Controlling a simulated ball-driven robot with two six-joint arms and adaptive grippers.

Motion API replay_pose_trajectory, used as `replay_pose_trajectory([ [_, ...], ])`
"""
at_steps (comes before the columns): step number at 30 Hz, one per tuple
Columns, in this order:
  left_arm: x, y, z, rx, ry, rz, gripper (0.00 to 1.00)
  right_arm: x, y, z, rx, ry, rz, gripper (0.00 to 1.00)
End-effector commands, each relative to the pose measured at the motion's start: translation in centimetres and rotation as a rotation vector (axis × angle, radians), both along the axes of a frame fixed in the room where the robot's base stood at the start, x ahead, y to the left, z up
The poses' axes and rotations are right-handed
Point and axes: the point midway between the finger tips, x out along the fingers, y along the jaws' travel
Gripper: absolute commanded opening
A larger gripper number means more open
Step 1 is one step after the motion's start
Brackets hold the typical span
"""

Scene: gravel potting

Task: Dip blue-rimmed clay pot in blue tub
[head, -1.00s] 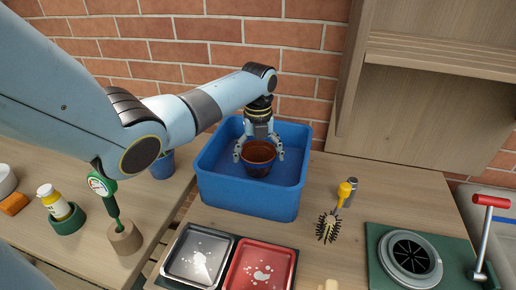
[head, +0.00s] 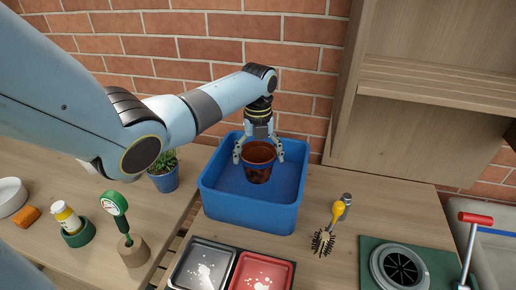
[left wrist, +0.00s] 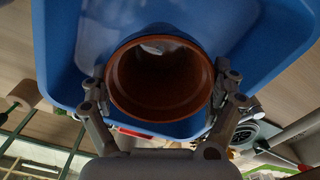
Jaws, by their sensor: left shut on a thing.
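The brown clay pot (head: 258,173) is upright in the grip of my left gripper (head: 260,157), whose fingers close on it from both sides. The pot is over or inside the blue tub (head: 245,211), toward its back; I cannot tell whether it touches the bottom. In the left wrist view the pot (left wrist: 160,113) shows its round open mouth with a dark inside, and the tub (left wrist: 245,30) spreads behind it. Blue on the pot's rim is not clear, nor is any liquid in the tub. My right gripper is not in view.
A grey tray (head: 204,268) and a red tray (head: 262,272) lie in front of the tub. A yellow-handled brush (head: 330,228) lies to its right, near a round grey drain-like fixture (head: 399,268). A potted plant (head: 164,178) stands left. A brick wall (head: 200,50) is behind.

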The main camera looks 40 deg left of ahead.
Motion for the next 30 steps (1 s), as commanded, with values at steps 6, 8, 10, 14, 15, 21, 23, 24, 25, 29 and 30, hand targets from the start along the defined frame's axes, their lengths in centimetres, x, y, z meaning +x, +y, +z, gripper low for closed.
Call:
replay_pose_trajectory([
  [6, 0.1, 0.0, 2.3, 0.000, -0.001, 0.000, 0.46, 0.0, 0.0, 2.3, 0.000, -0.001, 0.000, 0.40],
  [8, 0.1, 0.0, 2.8, 0.000, -0.001, 0.000, 0.46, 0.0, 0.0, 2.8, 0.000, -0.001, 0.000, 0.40],
  [10, 0.1, 0.0, 3.4, 0.000, -0.001, 0.000, 0.46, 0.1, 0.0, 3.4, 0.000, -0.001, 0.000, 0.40],
  [14, 0.1, 0.0, 4.5, 0.000, -0.001, 0.000, 0.46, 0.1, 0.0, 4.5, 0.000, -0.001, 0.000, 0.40],
  [15, 0.1, 0.0, 4.8, 0.000, -0.003, 0.000, 0.46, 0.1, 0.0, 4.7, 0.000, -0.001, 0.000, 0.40],
  [21, 0.1, 0.0, 6.3, 0.000, -0.003, 0.000, 0.46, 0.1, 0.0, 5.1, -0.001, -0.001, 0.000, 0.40],
  [23, 0.1, 0.0, 6.8, 0.000, -0.003, 0.000, 0.46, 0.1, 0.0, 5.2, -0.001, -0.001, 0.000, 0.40],
  [24, 0.1, 0.0, 7.1, 0.000, -0.003, 0.000, 0.46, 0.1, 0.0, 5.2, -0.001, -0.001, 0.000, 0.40],
  [25, 0.1, 0.1, 7.3, 0.001, -0.003, -0.001, 0.46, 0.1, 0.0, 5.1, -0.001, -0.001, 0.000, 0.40],
  [29, 0.1, 0.1, 8.4, 0.001, -0.003, 0.000, 0.46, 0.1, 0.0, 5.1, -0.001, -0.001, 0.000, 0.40],
  [30, 0.1, 0.1, 8.6, 0.001, -0.003, 0.000, 0.46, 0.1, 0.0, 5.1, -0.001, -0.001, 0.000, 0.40],
])
